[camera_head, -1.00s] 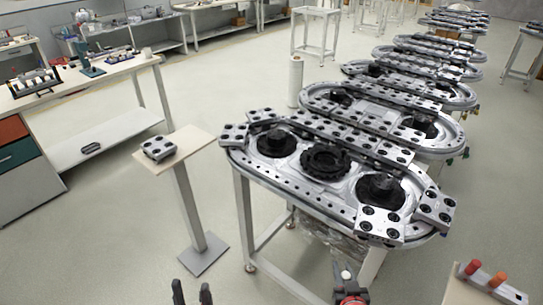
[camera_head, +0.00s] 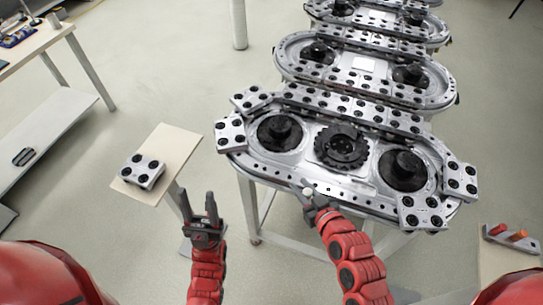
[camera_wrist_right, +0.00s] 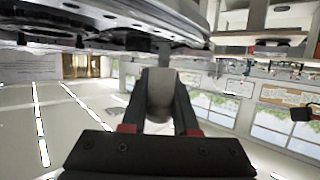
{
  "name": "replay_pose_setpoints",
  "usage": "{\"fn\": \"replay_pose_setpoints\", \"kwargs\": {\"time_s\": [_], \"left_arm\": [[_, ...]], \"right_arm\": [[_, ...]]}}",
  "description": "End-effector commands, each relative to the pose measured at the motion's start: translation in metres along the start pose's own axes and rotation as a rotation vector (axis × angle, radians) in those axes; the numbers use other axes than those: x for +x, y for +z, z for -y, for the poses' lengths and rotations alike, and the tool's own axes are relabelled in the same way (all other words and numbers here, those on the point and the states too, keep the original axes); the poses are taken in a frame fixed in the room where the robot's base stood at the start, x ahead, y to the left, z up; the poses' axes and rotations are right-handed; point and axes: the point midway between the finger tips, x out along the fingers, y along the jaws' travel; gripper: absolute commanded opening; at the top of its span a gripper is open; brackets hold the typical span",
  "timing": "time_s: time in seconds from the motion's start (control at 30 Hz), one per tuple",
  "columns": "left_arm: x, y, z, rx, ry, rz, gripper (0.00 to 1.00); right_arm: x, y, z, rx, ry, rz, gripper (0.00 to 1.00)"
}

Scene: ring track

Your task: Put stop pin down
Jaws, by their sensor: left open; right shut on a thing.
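My right gripper (camera_head: 308,194) is at the front edge of the nearest ring track (camera_head: 275,172). It is shut on a small pale pin (camera_head: 308,190). In the right wrist view the pin shows as a grey, rounded cylinder (camera_wrist_right: 160,90) between the two dark fingers, just below the track's underside or rim (camera_wrist_right: 110,40). I cannot tell whether the pin touches the track. My left gripper (camera_head: 200,208) is open and empty, left of the track and in front of the small stand.
A small stand (camera_head: 178,148) at the left bears a metal carriage plate (camera_head: 141,171). More carriages sit around the nearest track, with black hubs and a toothed wheel inside it. A pale surface at the right holds red and orange handled items (camera_head: 511,234). More tracks stand behind.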

Motion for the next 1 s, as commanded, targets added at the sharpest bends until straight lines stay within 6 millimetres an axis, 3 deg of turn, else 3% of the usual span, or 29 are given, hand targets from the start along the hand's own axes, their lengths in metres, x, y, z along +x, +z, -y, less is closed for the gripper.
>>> {"fn": "replay_pose_setpoints", "kwargs": {"time_s": [0.03,0.2,0.43,0.57,0.77,1.0], "left_arm": [[-0.017,0.003,-0.001,0.000,0.000,0.001,0.50],[-0.057,0.010,-0.003,0.000,0.000,0.001,0.50],[-0.103,0.018,-0.005,0.000,0.000,0.001,0.50],[-0.089,0.015,-0.004,0.000,0.000,0.000,0.50],[-0.081,0.014,-0.004,0.000,0.000,0.000,0.50],[-0.068,0.012,-0.003,0.000,0.000,0.000,0.50]], "right_arm": [[0.014,0.004,0.004,-0.001,-0.006,-0.009,0.00],[0.056,-0.004,0.009,-0.001,-0.004,-0.012,0.00],[0.094,-0.015,0.014,0.001,-0.001,-0.011,0.00],[0.118,-0.033,0.018,0.003,-0.001,-0.005,0.00],[0.137,-0.036,0.019,0.003,0.002,-0.003,0.00],[0.145,-0.015,0.019,0.004,0.003,0.004,0.00]]}}
